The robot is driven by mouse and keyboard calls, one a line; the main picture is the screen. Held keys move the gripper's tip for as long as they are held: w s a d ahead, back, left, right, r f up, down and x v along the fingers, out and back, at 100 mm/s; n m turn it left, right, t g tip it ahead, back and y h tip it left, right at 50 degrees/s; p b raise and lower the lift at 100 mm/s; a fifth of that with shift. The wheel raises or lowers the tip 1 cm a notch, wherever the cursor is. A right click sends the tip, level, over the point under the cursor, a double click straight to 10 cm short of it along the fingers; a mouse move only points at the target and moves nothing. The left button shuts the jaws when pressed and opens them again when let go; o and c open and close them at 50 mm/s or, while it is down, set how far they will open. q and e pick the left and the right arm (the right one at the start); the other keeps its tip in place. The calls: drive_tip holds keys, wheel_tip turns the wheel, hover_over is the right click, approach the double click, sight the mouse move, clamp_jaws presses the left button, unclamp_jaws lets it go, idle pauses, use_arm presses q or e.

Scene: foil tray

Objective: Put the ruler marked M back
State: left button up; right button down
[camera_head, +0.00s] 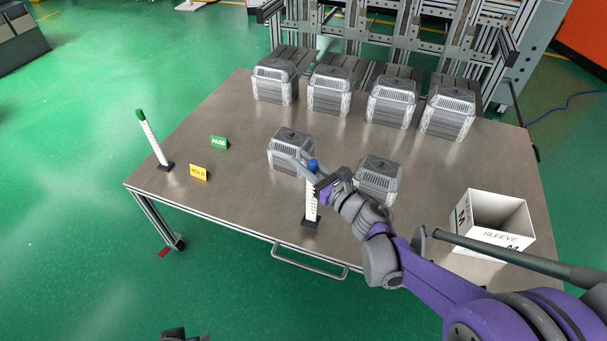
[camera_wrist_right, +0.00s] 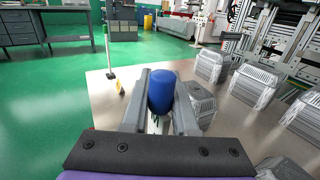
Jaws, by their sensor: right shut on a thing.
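A white ruler with a blue cap (camera_head: 312,188) stands upright on a small black base near the front edge of the table. My right gripper (camera_head: 309,168) is shut on it near its top. In the right wrist view the blue cap (camera_wrist_right: 161,92) sits between the two grey fingers. Any letter on this ruler is too small to read. A white open-topped box (camera_head: 488,236) marked SLEEVE and M stands at the right of the table. A second ruler with a green cap (camera_head: 152,138) stands tilted in the picture at the left. A dark part at the bottom edge may be my left gripper (camera_head: 185,335).
The steel table (camera_head: 235,215) has bare room at its front left. A green PASS sign (camera_head: 219,142) and a yellow sign (camera_head: 199,172) stand there. Two grey ribbed housings (camera_head: 290,146) (camera_head: 379,178) stand close behind my right gripper, with several more along the back.

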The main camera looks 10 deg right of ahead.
wheel_tip(320, 180, down, 3)
drive_tip(key=shift+r+b, duration=0.1)
drive_tip(key=shift+b, duration=0.35)
drive_tip(key=c, duration=1.2)
unclamp_jaws()
drive_tip(key=shift+f, duration=0.3)
drive_tip(key=o, duration=0.5)
drive_tip(key=shift+r, duration=0.1)
